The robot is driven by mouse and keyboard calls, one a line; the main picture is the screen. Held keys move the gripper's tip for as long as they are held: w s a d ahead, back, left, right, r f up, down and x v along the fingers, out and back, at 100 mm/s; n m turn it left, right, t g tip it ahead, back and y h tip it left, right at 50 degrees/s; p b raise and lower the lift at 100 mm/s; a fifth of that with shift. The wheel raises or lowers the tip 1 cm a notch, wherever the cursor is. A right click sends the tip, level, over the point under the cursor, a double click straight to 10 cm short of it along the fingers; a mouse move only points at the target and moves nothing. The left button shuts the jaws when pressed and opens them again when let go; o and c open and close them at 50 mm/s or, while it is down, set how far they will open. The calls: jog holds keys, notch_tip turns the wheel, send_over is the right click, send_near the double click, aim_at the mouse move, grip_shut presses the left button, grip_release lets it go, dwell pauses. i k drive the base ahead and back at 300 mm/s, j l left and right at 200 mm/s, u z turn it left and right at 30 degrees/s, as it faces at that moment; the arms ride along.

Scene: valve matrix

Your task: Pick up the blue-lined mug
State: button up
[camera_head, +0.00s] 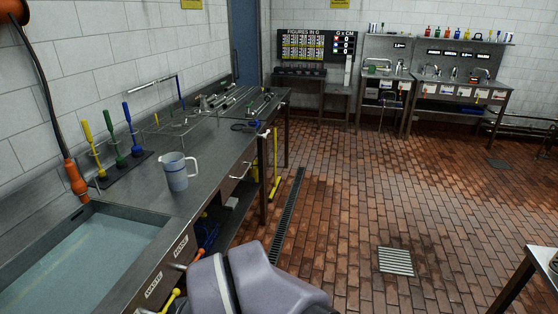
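I cannot make out a mug with a clear blue lining. A pale blue-grey jug (177,172) with a handle on its right side stands upright on the steel counter (215,165), right of the sink. It looks more like a pitcher than a mug, and I cannot tell if it is the blue-lined one. Small items on the far benches are too small to identify as mugs. My gripper is not in view; a grey-purple body at the bottom edge looks like part of my arm.
A water-filled sink (85,255) is at the lower left. Yellow, green and blue brushes (115,145) stand behind the jug, and a wire rack (180,118) beyond it. A metal table corner (545,262) is at the lower right. The brick floor between is clear.

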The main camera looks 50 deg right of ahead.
aim_at(173, 164)
jog(key=z, duration=0.7)
jog(key=u, duration=2.45)
jog(key=z, duration=2.45)
jog(key=i+j+z, duration=0.25)
jog(key=i+j, duration=0.25)
jog(key=i+j+z, duration=0.1)
jog(key=i, duration=0.65)
jog(key=i+l, duration=0.15)
jog(key=l+u, duration=0.05)
